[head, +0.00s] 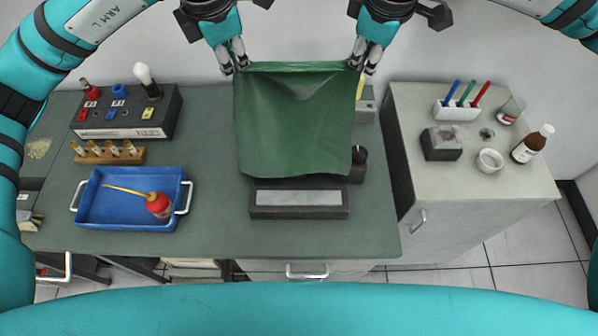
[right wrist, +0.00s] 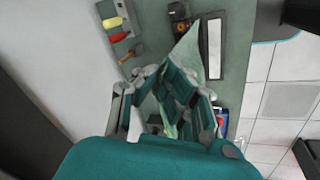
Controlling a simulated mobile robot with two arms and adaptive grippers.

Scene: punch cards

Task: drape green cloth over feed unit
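The green cloth (head: 295,120) hangs spread between my two grippers, its top edge sagging slightly. My left gripper (head: 234,68) is shut on its upper left corner and my right gripper (head: 363,66) on its upper right corner. A dark unit with a pale front panel (head: 299,198), apparently the feed unit, stands below; the cloth hides its rear part. I cannot tell whether the cloth's lower edge touches it. In the right wrist view, my right gripper (right wrist: 172,95) has a pale green part of the cloth (right wrist: 188,53) beyond it, near the panel (right wrist: 214,48).
A blue tray (head: 98,222) with a red oil can (head: 158,205), a wooden rack (head: 110,158) and a dark switch box (head: 130,125) stand left. A grey cabinet (head: 465,200) at right bears a pen holder (head: 456,109), a white cup (head: 489,161) and a brown bottle (head: 530,147).

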